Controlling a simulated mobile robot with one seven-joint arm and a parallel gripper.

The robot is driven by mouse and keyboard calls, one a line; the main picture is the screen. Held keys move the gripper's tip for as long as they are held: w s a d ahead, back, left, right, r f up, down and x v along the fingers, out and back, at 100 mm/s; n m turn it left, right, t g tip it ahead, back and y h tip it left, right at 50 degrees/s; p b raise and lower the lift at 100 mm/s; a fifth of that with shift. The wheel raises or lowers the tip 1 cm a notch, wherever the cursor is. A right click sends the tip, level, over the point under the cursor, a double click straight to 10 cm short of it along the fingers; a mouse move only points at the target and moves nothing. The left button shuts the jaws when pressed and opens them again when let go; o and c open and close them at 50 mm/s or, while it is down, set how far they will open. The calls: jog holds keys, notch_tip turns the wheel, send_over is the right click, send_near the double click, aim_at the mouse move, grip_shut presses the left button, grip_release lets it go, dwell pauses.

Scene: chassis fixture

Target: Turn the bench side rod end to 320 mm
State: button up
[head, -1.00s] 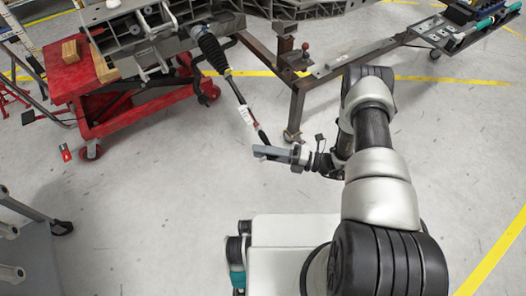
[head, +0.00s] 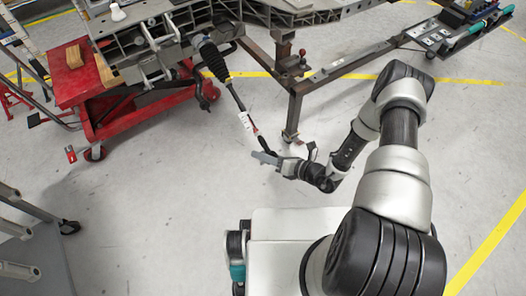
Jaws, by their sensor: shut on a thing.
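A steering rod runs down from a ribbed black boot (head: 214,62) on the chassis, with a white tag (head: 245,119) on its lower part. The dark rod end (head: 262,141) is at the rod's lower end, with a little red just above it. My gripper (head: 265,157) is shut on the rod end, and its grey jaws partly hide it. The jaws slant down to the right. No length reading or scale can be made out.
The grey chassis (head: 150,44) stands at the top, beside a red lift cart (head: 77,80) with wooden blocks. A brown steel frame leg (head: 295,108) is close right of the rod. A tool tray (head: 455,35) is at upper right. The floor below the gripper is clear.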

jog(key=shift+w+d+n+t+h+p, duration=0.25)
jog(key=shift+t+h+p, duration=0.45)
jog(key=shift+h+p, duration=0.3)
jog(key=shift+w+d+n+t+h+p, duration=0.2)
jog(key=shift+t+h+p, duration=0.5)
jog(key=shift+h+p, duration=0.35)
jog(key=shift+w+d+n+t+h+p, duration=0.15)
jog(key=shift+n+t+h+p, duration=0.1)
jog(key=shift+t+h+p, duration=0.75)
jog(key=shift+w, duration=0.1)
jog(key=o, duration=1.1)
jog(key=shift+c, duration=0.2)
jog(key=shift+f, duration=0.1)
jog(key=shift+d+p, duration=0.15)
jog(key=shift+p, duration=0.15)
